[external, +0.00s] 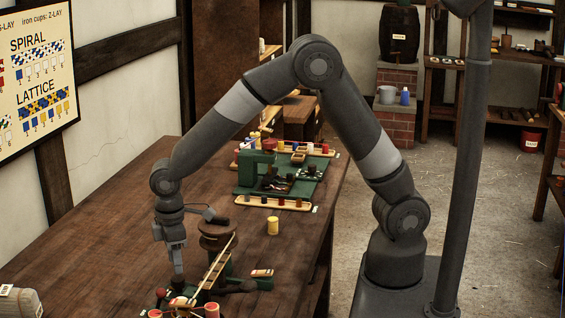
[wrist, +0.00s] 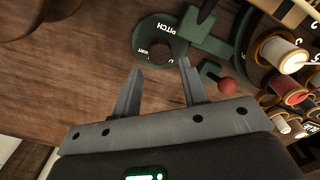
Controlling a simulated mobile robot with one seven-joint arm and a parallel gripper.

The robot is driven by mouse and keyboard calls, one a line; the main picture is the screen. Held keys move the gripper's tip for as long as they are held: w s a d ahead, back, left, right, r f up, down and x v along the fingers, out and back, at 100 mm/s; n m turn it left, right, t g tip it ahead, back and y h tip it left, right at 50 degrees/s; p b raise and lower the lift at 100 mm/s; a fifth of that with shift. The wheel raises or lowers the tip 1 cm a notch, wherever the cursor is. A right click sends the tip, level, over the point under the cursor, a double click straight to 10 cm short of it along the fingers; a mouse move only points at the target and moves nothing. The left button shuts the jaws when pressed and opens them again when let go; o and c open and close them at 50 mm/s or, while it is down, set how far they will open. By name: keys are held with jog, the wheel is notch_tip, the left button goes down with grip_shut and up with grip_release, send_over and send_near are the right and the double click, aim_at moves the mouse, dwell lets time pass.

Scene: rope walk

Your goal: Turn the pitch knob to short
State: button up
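The pitch dial (wrist: 147,33) is a round dark green plate with white lettering. It reads "PITCH" along one edge, with a smaller word near its rim that I cannot read surely. A dark round part (wrist: 159,50) sits in its middle; its pointing direction is not clear. My gripper (wrist: 161,66) is open, its two fingers apart on either side of the dial's lower part, with nothing between them. In the external view my gripper (external: 178,276) points down over the green machine at the front of the bench, and the dial cannot be made out.
Thread spools (wrist: 283,53) crowd the right of the wrist view. The bench's left side (external: 92,235) is clear.

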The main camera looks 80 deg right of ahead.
aim_at(177, 279)
notch_tip(177, 279, down, 5)
jog(key=shift+f, duration=0.1)
dwell(0.3)
jog(key=c, duration=0.7)
jog(key=shift+m, duration=0.3)
jog(key=m, duration=0.3)
jog(key=shift+w+m, duration=0.1)
jog(key=shift+m, duration=2.5)
